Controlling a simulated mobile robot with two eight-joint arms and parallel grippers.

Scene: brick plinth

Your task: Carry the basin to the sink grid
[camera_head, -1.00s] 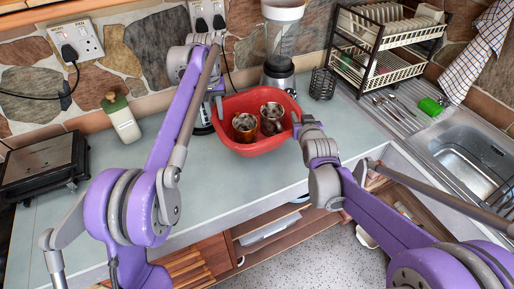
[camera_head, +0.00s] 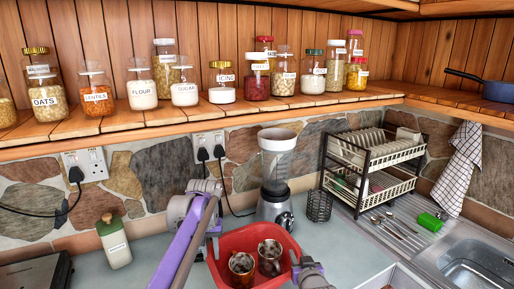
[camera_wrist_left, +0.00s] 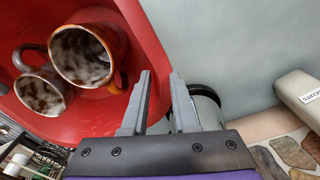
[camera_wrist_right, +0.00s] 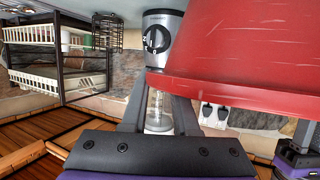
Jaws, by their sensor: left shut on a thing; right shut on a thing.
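The red basin (camera_head: 252,237) is at the counter's middle, in front of the blender, with two mugs inside: a brown-orange one (camera_head: 242,266) and a greyish one (camera_head: 270,256). Its underside is out of frame, so I cannot tell whether it touches the counter. My left gripper (camera_head: 212,242) is shut on its left rim; the left wrist view shows the fingers (camera_wrist_left: 160,98) at the basin wall (camera_wrist_left: 152,45). My right gripper (camera_head: 303,268) is shut on the right rim; the right wrist view shows the basin's outer wall (camera_wrist_right: 250,50). The sink (camera_head: 470,262) is at right; its grid is barely visible at the edge.
The blender (camera_head: 275,190) stands close behind the basin. A wire holder (camera_head: 319,207) and a two-tier dish rack (camera_head: 370,165) stand right of it. A bottle (camera_head: 114,245) is at left. Jars line the shelf above.

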